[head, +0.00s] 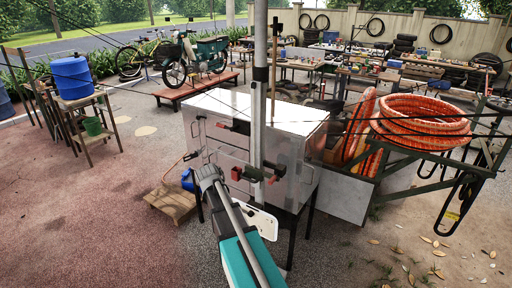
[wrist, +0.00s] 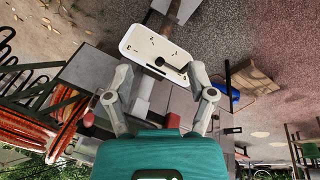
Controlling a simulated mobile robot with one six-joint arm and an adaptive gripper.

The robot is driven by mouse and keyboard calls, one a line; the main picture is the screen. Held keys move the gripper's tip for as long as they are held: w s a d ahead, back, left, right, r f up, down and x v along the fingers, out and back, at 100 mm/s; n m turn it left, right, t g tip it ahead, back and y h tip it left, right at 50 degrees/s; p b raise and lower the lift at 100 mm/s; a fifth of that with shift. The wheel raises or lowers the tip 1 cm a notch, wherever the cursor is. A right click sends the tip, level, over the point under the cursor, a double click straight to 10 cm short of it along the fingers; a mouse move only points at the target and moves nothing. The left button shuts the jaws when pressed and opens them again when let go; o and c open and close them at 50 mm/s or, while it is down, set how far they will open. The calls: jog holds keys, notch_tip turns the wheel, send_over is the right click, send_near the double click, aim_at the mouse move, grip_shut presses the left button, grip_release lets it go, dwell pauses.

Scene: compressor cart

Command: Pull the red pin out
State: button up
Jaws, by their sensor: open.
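The white metal cart box (head: 255,115) stands in the middle of the head view. Two small red parts show at its near side, a left one (head: 236,173) and a right one (head: 275,176) by a grey upright. I cannot tell which is the red pin. In the wrist view, which is upside down, a red block (wrist: 173,121) shows between the fingers, partly hidden by my teal gripper body, and a round red part (wrist: 88,120) lies to the left. My gripper (wrist: 160,73) is open, its two grey fingers apart, and I see nothing gripped.
Orange hose coils (head: 420,120) sit on a rack right of the box. A wooden pallet (head: 172,199) lies at its left foot. Open ground (head: 80,220) is on the left.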

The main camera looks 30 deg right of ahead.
aim_at(271, 179)
jog(key=w+d+r+m+h+p, duration=0.1)
jog(key=w+d+r+m+p, duration=0.2)
jog(key=d, duration=0.6)
jog(key=w+d+r+m+g+h+p, duration=0.1)
jog(key=w+d+r+m+p, duration=0.2)
jog(key=d+r+p, duration=0.4)
notch_tip(271, 179, up, 3)
jog(key=shift+w+d+h, duration=0.25)
jog(key=shift+d+h, duration=0.05)
jog(key=shift+d, duration=0.95)
jog(key=shift+f, duration=0.2)
jog(key=b+x, duration=1.2)
jog(key=x, duration=0.1)
jog(key=shift+s+d+f, duration=0.1)
jog(key=shift+s+f, duration=0.05)
jog(key=shift+f, duration=0.05)
jog(key=shift+c, duration=0.2)
